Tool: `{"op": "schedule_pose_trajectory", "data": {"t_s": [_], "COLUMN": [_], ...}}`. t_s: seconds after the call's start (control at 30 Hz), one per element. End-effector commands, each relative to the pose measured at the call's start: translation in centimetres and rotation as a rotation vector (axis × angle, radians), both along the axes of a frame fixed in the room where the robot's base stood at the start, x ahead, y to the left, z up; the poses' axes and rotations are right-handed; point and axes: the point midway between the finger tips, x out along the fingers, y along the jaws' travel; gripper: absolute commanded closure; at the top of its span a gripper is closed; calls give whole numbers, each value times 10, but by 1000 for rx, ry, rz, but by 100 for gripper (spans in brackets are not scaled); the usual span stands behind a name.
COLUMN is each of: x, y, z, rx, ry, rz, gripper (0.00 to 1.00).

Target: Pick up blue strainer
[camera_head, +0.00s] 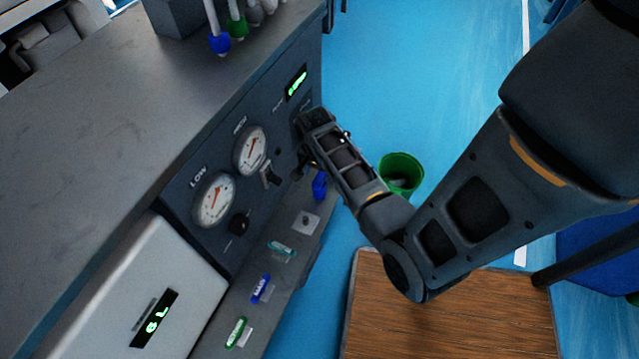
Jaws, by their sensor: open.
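A small blue piece (320,186), which may be the blue strainer, is at the far end of the narrow ledge below the gauge panel. Its shape is partly hidden by my arm. My gripper (303,168) is at the panel's far end, just left of and above this piece. The fingers are small and dark against the dark panel; they are open, and no object shows between them. I cannot tell whether they touch the blue piece. Another blue piece (261,289) with a label lies nearer on the same ledge.
The ledge also holds a teal piece (282,248) and a green piece (236,332). Two gauges (214,199) and a knob (239,224) face the ledge. Blue- and green-tipped tools (219,43) stand on the bench top. A green bucket (401,174) and a wooden platform (450,315) are on the floor.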

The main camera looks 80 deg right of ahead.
Motion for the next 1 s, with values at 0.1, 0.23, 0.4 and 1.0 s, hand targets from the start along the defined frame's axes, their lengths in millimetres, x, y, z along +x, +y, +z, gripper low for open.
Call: {"op": "schedule_pose_trajectory", "data": {"t_s": [0.1, 0.23, 0.4, 1.0], "x": [0, 0, 1, 1], "y": [-1, -1, -3, -4], "z": [-14, -30, -53, -62], "rx": [0, 1, -1, -3], "ry": [0, 1, 0, -2], "rz": [1, 2, 2, 4], "gripper": [27, 27, 27, 49]}}
